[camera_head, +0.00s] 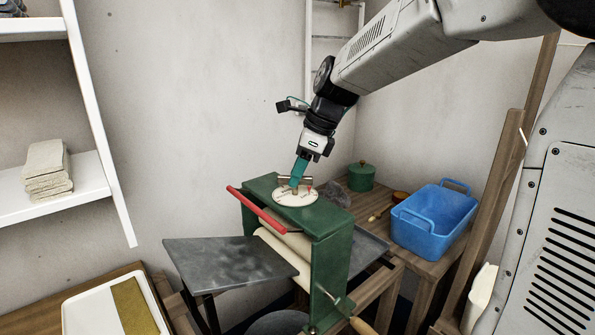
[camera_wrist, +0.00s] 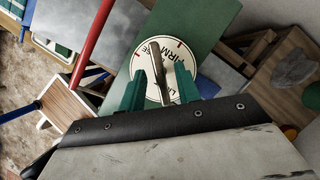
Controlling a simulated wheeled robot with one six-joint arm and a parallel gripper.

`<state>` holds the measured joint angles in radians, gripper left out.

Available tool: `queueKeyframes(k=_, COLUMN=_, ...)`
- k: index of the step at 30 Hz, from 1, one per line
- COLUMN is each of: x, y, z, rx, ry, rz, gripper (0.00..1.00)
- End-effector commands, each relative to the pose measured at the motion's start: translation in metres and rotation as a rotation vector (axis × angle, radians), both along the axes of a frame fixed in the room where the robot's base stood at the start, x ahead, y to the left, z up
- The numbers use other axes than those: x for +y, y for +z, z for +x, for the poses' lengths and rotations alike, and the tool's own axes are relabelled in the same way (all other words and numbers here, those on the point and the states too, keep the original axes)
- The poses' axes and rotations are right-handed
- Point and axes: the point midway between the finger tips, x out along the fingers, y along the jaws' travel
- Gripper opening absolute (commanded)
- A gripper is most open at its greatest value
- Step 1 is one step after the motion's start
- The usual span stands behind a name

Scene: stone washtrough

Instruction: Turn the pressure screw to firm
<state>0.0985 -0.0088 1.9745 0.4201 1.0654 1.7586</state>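The pressure screw's brown bar handle (camera_head: 295,178) stands on a round white dial (camera_head: 296,198) on top of the green press frame (camera_head: 335,215). In the wrist view the bar (camera_wrist: 157,75) crosses the dial (camera_wrist: 148,52), which bears lettering reading FIRM and small red marks. Other lettering is partly hidden by my fingers. My gripper (camera_wrist: 161,68) has its two green fingers apart, one on each side of the bar, with gaps visible. I cannot tell whether either finger touches the bar. In the head view my gripper (camera_head: 297,172) reaches down to the dial.
A red lever (camera_head: 257,210) slants beside the press top. Grey trays (camera_head: 230,264) flank the rollers, and a wooden-handled crank (camera_head: 345,308) is at the front. A blue basin (camera_head: 435,222) and green pot (camera_head: 361,177) stand right. Shelves (camera_head: 75,195) are at left.

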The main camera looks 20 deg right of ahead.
Motion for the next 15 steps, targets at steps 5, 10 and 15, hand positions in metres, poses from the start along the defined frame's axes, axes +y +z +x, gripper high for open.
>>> queueKeyframes(k=5, x=0.0003, y=-0.0005, z=0.0001, rx=0.000, ry=0.001, rz=0.000, gripper=0.33)
queueKeyframes(k=10, x=0.0002, y=-0.0004, z=0.0000, rx=0.000, ry=0.001, rz=0.000, gripper=0.00)
queueKeyframes(k=15, x=0.0001, y=-0.0003, z=-0.0001, rx=0.000, ry=0.001, rz=0.000, gripper=0.00)
